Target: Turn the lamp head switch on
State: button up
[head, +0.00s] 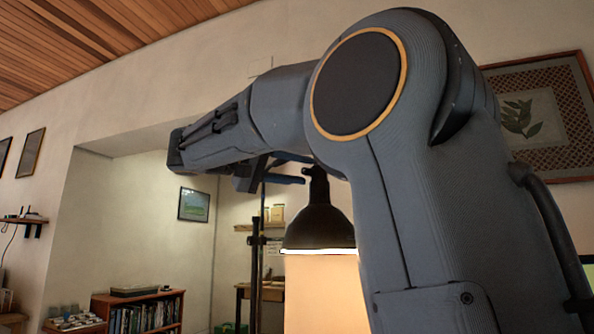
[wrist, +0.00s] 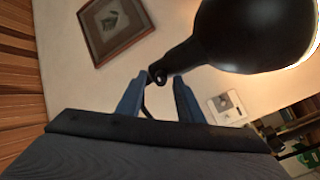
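The black lamp head (head: 320,222) hangs in the middle of the head view, just left of my arm, with a bright lower rim and warm light below. In the wrist view the lamp head (wrist: 255,35) fills the upper right, its rim glowing. Its narrow neck ends in a small dark knob-like part (wrist: 160,77). My gripper (wrist: 159,80) has its two blue fingers apart, with this part showing between the tips; I cannot tell whether they touch it. In the head view my gripper (head: 303,170) is beside the top of the lamp, partly hidden by my arm.
A low bookcase (head: 145,312) stands at the lower left. A framed plant picture (head: 540,115) hangs at the right. A dark upright post (head: 256,270) stands left of the lamp. A white plate (wrist: 227,107) shows beyond the fingers in the wrist view.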

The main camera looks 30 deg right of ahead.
jog(key=shift+a, duration=0.15)
jog(key=a, duration=0.7)
jog(key=shift+s+a+f, duration=0.15)
jog(key=shift+s+a, duration=0.15)
jog(key=shift+s, duration=0.1)
